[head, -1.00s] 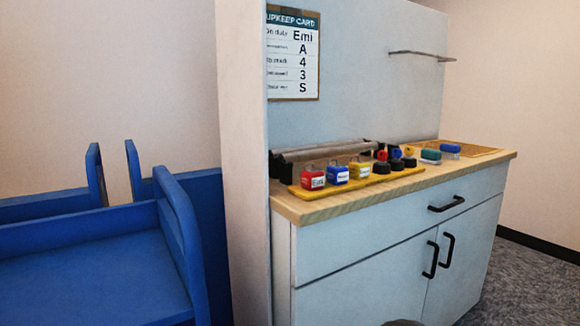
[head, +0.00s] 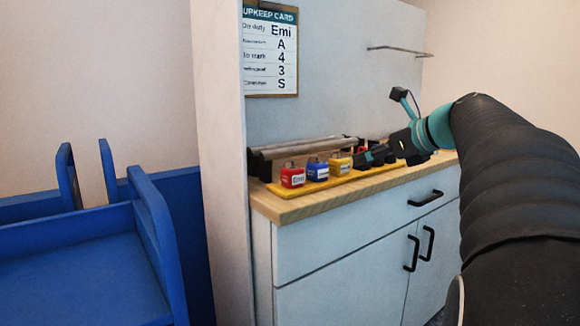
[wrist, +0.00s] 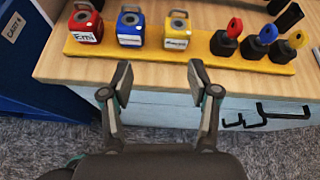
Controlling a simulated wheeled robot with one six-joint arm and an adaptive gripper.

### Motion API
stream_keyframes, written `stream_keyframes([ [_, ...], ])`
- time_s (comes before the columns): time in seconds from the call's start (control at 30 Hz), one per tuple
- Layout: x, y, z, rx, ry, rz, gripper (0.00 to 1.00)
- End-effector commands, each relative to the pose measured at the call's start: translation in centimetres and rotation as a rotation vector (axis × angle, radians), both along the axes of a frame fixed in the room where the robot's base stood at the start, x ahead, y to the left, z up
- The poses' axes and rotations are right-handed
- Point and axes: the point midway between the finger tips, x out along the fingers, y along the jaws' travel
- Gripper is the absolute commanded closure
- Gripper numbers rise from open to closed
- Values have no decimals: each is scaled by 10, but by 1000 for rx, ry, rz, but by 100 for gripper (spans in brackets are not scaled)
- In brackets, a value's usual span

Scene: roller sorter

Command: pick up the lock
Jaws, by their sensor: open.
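Three padlocks stand in a row on a yellow board on the counter: a red lock (head: 292,177) labelled "Emi", a blue lock (head: 317,171) and a yellow lock (head: 340,165). The wrist view shows the red lock (wrist: 85,26), the blue lock (wrist: 130,27) and the yellow lock (wrist: 177,29) from above. My gripper (wrist: 157,80) is open and empty, in front of the board and apart from the locks. In the head view my gripper (head: 362,160) is at the right of the yellow lock.
The yellow board (wrist: 200,62) also holds black pieces with red, blue and yellow keys (wrist: 260,40). A roller bar (head: 300,147) lies behind the locks. An upkeep card (head: 270,50) hangs above. A blue cart (head: 90,250) stands left of the white side panel.

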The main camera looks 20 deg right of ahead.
Motion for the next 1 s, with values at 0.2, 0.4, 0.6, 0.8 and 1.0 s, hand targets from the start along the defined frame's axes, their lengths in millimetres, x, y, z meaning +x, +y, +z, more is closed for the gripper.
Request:
stream_keyframes([
  [0.2, 10, -24, 13, 130, -12, -64, 40],
  [0.4, 39, -13, 0, 132, -12, -63, 40],
  [0.6, 67, -3, -13, 131, -12, -63, 40],
  [0.8, 79, 2, -17, 129, -13, -66, 40],
  [1.0, 89, 5, -25, 130, -11, -63, 40],
])
